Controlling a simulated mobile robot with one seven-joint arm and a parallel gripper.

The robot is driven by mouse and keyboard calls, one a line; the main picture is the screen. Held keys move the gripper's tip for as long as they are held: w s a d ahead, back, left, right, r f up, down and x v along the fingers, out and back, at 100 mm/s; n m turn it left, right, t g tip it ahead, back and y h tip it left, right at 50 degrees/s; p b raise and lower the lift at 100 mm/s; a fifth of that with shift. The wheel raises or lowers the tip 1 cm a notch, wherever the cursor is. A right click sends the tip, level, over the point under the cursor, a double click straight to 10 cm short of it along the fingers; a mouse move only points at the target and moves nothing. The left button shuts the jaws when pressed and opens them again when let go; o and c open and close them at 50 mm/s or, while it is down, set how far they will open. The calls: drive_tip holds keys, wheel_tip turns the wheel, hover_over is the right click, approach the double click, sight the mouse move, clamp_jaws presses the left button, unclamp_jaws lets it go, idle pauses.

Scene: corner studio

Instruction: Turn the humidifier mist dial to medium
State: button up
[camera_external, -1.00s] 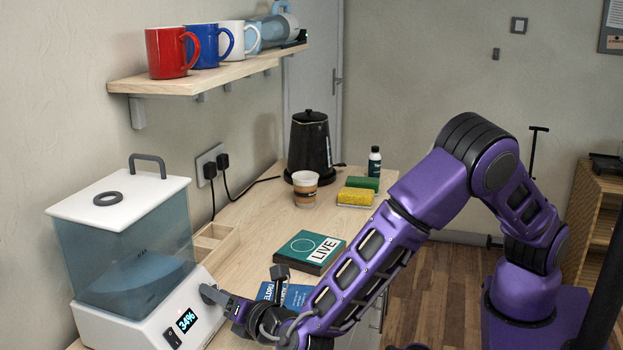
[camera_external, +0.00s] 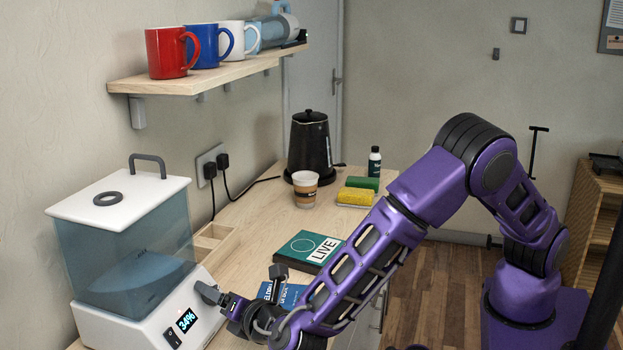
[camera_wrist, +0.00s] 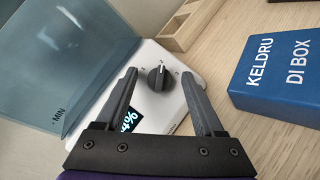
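The humidifier (camera_external: 150,318) stands at the left end of the counter, with a white base, a translucent blue-grey tank and a white lid. Its display (camera_external: 187,320) reads 34%. My gripper (camera_external: 212,294) is at the panel in the external view, partly hiding the dial. In the wrist view its two fingers (camera_wrist: 160,74) are spread, one on each side of the dial, with gaps between them and the knob.
A blue box (camera_wrist: 278,75) lies close to the right of my gripper. A wooden tray (camera_external: 215,241) sits behind the humidifier. A LIVE book (camera_external: 309,247), cup (camera_external: 305,190), kettle (camera_external: 310,148) and sponges (camera_external: 357,196) are farther back. Mugs (camera_external: 166,53) stand on the shelf (camera_external: 180,84) above.

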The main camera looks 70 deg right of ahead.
drive_tip(key=p+v, duration=0.1)
drive_tip(key=v, duration=1.6)
drive_tip(key=shift+a, duration=0.2)
drive_tip(key=shift+s, duration=0.1)
